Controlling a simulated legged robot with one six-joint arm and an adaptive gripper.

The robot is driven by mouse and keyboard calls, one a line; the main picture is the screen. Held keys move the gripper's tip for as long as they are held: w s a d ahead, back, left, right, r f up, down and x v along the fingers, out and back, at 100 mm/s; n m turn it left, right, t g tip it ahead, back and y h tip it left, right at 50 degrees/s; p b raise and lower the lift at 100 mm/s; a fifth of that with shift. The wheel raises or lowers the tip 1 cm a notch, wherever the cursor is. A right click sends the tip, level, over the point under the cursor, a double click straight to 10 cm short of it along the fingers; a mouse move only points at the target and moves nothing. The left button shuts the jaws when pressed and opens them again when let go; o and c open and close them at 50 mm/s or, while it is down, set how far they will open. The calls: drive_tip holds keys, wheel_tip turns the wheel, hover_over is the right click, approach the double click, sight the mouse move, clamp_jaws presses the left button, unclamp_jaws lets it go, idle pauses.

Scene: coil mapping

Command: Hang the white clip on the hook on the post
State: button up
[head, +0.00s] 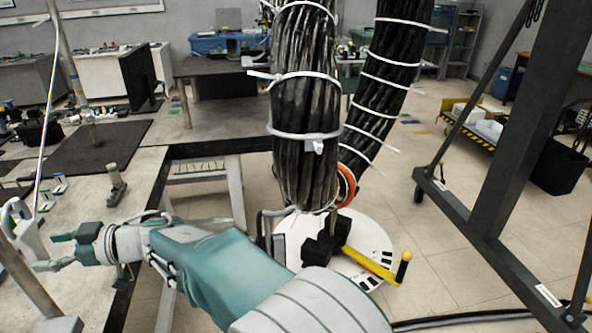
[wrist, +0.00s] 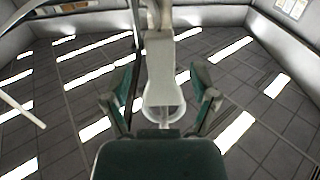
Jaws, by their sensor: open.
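The white clip (head: 28,236) is at the left edge of the head view, just beyond my gripper (head: 52,252). In the wrist view the clip (wrist: 160,75) stands upright in the middle, its rounded loop low between my two fingers. My gripper (wrist: 165,98) is open, with a gap between each teal finger and the clip. A slim grey post (head: 26,282) rises in the lower left of the head view, close to the clip. I cannot make out the hook clearly, or whether the clip rests on it.
A workbench (head: 135,195) with small tools lies beside my arm. A second slim pole (head: 73,75) stands on it, with a white cord (head: 45,125) nearby. Thick black cable bundles (head: 305,100) hang at centre. A dark steel frame (head: 520,150) stands at right.

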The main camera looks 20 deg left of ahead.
drive_tip(key=w+d+r+m+t+y, duration=0.1)
drive_tip(key=w+d+r+m+t, duration=0.2)
drive_tip(key=w+d+t, duration=0.5)
drive_tip(key=w+d+r+m+t+y, duration=0.1)
drive_tip(key=w+d+r+m+t, duration=0.2)
drive_tip(key=w+d, duration=0.8)
drive_tip(key=w+d+r+m+t+h, duration=0.1)
drive_tip(key=w+d+m+t+h, duration=0.35)
drive_tip(key=d, duration=0.45)
drive_tip(key=w+d+r+m+t+h, duration=0.25)
drive_tip(key=w+d+t, duration=0.25)
drive_tip(key=w+d, duration=0.25)
drive_tip(key=s+d+f+m+h, duration=0.2)
drive_tip(key=d+m+h, duration=0.2)
drive_tip(key=d, duration=0.7)
drive_tip(key=s+d+f+m+h, duration=0.2)
drive_tip(key=d+m+h, duration=0.15)
drive_tip(key=d, duration=0.65)
drive_tip(key=s+d+f+m+g+h, duration=0.1)
drive_tip(key=s+d+f+m+g, duration=0.1)
drive_tip(key=s+d+f, duration=0.3)
drive_tip(key=s+d+f+m+g+h, duration=0.1)
drive_tip(key=s+d+f+g, duration=0.2)
drive_tip(key=s, duration=1)
drive_tip(key=d+f, duration=0.2)
drive_tip(key=d, duration=0.1)
drive_tip(key=shift+s+m+g+h, duration=0.3)
drive_tip(key=shift+m+g+h, duration=0.05)
